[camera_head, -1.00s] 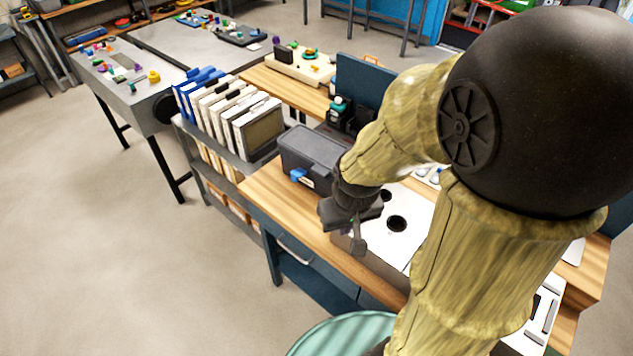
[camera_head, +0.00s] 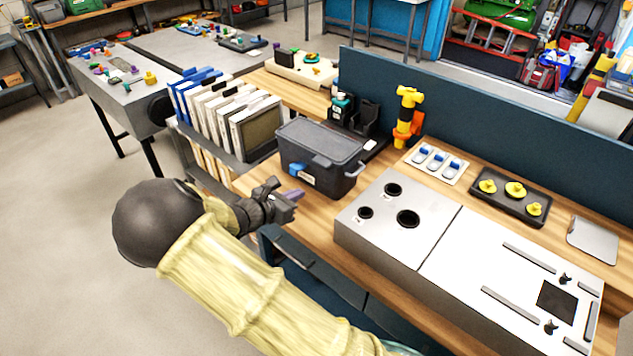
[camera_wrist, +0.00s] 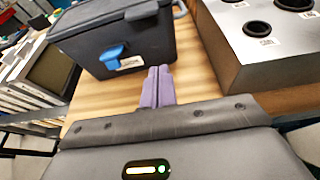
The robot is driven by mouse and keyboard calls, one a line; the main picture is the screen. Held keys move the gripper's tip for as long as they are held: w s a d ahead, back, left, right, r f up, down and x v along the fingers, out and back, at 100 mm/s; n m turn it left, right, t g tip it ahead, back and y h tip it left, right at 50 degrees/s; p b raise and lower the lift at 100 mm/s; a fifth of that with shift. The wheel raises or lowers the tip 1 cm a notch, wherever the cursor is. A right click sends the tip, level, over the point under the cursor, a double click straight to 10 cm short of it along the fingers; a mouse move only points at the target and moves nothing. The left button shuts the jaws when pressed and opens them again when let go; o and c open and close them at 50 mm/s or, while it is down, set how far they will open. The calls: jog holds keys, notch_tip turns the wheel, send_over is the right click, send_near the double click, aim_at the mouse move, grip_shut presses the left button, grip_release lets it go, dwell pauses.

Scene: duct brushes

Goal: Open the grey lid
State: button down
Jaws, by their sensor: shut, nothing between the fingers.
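The grey lid (camera_head: 322,140) is closed on top of a dark box (camera_head: 318,172) that stands on the wooden bench. A blue latch (camera_head: 298,171) shows on the box's front. My gripper (camera_head: 297,194) is in front of the box, low over the bench's near edge, apart from the box. In the wrist view my gripper's purple-grey fingers (camera_wrist: 157,86) are together and empty, pointing toward the bench just right of the blue latch (camera_wrist: 113,54). The lid (camera_wrist: 95,14) is partly cut off at the top of that view.
A metal box with round holes (camera_head: 395,225) stands right of the dark box. White and blue binders (camera_head: 222,112) stand in a rack to the left. A yellow tool (camera_head: 407,115) stands behind on the bench. Bare wood lies before the box.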

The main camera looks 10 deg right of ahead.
jog(key=shift+w+a+r, duration=0.1)
jog(key=shift+w, duration=0.05)
jog(key=p+x, duration=0.1)
jog(key=x, duration=0.9)
jog(key=shift+w+p, duration=0.15)
jog(key=shift+p, duration=0.25)
notch_tip(320, 180, up, 4)
jog(key=shift+p, duration=0.85)
jog(key=shift+r, duration=0.15)
